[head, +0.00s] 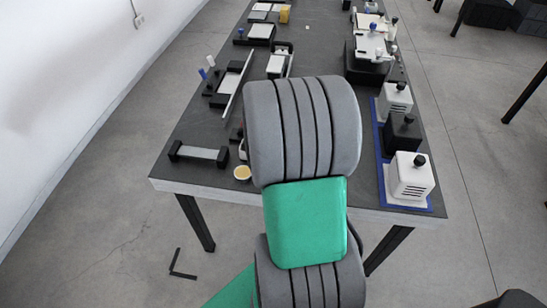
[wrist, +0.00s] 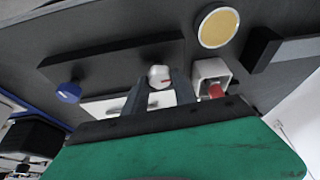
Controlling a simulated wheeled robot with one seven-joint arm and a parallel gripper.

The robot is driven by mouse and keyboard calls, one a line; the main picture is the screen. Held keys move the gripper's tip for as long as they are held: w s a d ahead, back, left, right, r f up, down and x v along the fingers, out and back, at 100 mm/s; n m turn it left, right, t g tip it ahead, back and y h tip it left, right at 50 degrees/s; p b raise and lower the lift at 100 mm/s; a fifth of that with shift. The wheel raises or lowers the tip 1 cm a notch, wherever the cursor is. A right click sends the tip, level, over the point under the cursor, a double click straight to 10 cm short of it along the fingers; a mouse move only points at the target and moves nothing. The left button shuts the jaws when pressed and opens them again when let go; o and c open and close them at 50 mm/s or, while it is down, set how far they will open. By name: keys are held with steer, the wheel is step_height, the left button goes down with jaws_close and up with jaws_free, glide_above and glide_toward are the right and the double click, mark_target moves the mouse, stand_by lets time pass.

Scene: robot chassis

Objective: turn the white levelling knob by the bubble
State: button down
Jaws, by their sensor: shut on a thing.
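In the wrist view, a small white knob (wrist: 158,73) with a reddish mark sits between the two grey fingertips of my gripper (wrist: 158,84). My gripper is shut on this knob. The knob's base is partly hidden by the fingers. A round yellow disc with a pale rim (wrist: 218,27) lies up and right of the knob; I cannot tell whether it is the bubble. It also shows in the head view (head: 242,173) near the table's front edge. In the head view my arm hides the gripper and the knob.
A white housing (wrist: 207,70) with a red part stands close right of the fingers. A dark bar (wrist: 110,60) and a blue knob (wrist: 68,92) lie to the left. White and black boxes (head: 410,176) stand on a blue-edged tray along the table's right side.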

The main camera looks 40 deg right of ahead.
steer(key=shift+m, duration=0.3)
stand_by(0.4)
steer(key=c, duration=1)
jaws_free()
steer(key=v, duration=0.7)
steer(key=shift+a+r, duration=0.25)
steer(key=shift+r, duration=0.1)
